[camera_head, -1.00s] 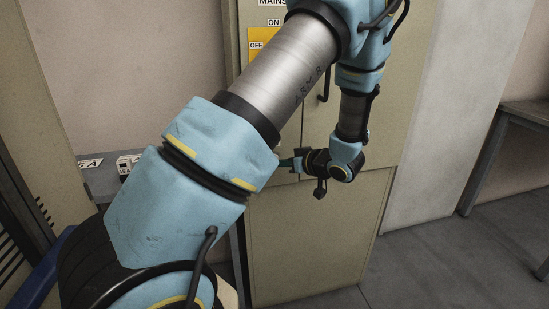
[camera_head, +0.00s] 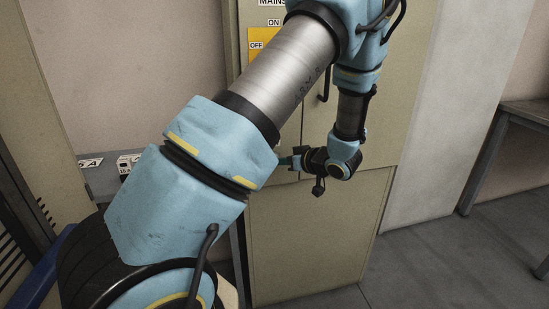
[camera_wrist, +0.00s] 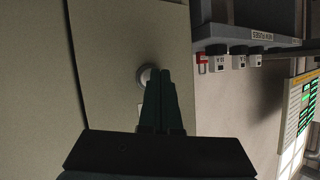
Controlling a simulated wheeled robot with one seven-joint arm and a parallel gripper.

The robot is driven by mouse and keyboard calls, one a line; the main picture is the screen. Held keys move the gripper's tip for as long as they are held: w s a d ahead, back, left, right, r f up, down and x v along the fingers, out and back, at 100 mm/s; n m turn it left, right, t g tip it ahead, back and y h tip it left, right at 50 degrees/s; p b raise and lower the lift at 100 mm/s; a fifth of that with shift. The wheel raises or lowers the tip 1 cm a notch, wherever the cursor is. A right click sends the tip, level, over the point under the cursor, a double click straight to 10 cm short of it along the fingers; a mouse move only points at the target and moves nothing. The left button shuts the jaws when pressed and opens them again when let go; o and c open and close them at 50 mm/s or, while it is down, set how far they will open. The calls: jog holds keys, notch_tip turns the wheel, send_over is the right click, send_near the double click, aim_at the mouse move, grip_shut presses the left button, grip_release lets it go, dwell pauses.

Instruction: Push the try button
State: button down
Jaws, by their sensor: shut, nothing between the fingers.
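My gripper (camera_wrist: 164,98) shows in the wrist view with its dark green fingers shut together and nothing between them. A round, pale grey button-like disc (camera_wrist: 146,76) sits on a beige panel (camera_wrist: 115,40) just left of the fingertips. The fingers cover part of its right side. I cannot tell if they touch it, and no label on it is readable. In the head view my gripper (camera_head: 287,162) points left at the front of the beige cabinet (camera_head: 300,250). My own arm hides the disc there.
The cabinet carries a yellow ON/OFF plate (camera_head: 256,38) under a MAINS sign and a dark handle (camera_head: 323,85). A grey shelf (camera_head: 102,180) with labelled blocks stands at left. In the wrist view a shelf (camera_wrist: 215,30) holds labelled fuse blocks, and a green-lit board (camera_wrist: 303,105) stands at right.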

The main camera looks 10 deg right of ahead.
dwell(0.3)
jog(key=shift+s+d+p, duration=0.1)
jog(key=shift+s+p, duration=0.25)
jog(key=shift+s, duration=0.55)
jog(key=shift+s, duration=0.1)
jog(key=shift+s+d+p, duration=0.2)
jog(key=shift+s+p, duration=0.15)
jog(key=shift+s, duration=1.1)
jog(key=shift+s+d+p, duration=0.2)
jog(key=shift+s+p, duration=0.15)
jog(key=shift+s, duration=1.1)
jog(key=shift+w, duration=0.1)
